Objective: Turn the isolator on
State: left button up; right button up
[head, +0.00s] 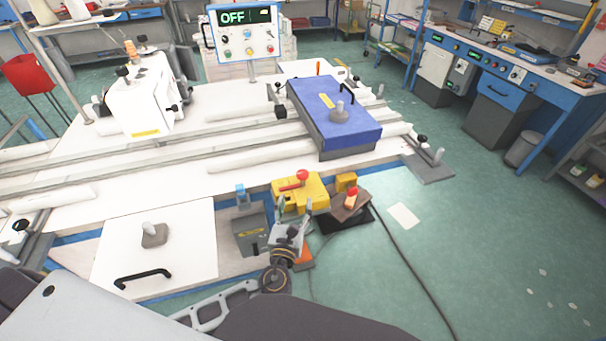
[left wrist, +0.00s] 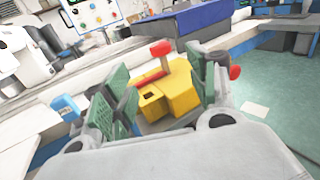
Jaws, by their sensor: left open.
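The isolator is a yellow box (head: 308,193) with a red lever handle (head: 299,181) on its top, at the front edge of the white table. The red lever shows lying across the box, with a raised red knob at one end. In the left wrist view the yellow box (left wrist: 178,92) and red handle (left wrist: 159,50) show between my fingers. My left gripper (head: 292,211) is open and empty, just in front of the box; its fingers (left wrist: 160,98) stand on either side of the view of it. I cannot tell whether they touch it. My right gripper is not in view.
A control panel (head: 241,54) at the back reads "OFF". A grey box with a blue top (head: 254,228) stands left of the isolator, and a brown block with a red-topped switch (head: 350,204) to its right. A blue-covered block (head: 320,105) lies behind. Green floor is open at right.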

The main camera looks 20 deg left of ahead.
aim_at(301, 178)
pick_arm(q)
jog(key=shift+w, duration=0.15)
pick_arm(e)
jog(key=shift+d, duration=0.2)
pick_arm(q)
jog(key=shift+w+a+b, duration=0.2)
jog(key=shift+w+b, duration=0.05)
jog(key=shift+w, duration=1.25)
jog(key=shift+w+a+b, duration=0.2)
jog(key=shift+w+b, duration=0.05)
jog(key=shift+w, duration=1.2)
jog(key=w, duration=0.3)
jog(key=w+b, duration=0.1)
jog(key=w, duration=0.1)
jog(key=shift+a, duration=0.3)
jog(key=shift+w+a+b, duration=0.15)
jog(key=shift+w+b, duration=0.2)
jog(key=shift+w, duration=0.85)
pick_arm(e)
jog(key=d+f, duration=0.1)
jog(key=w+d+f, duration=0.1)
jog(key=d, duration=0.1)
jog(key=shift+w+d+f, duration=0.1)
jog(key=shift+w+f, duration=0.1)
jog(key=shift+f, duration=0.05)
pick_arm(q)
jog(key=shift+c, duration=0.2)
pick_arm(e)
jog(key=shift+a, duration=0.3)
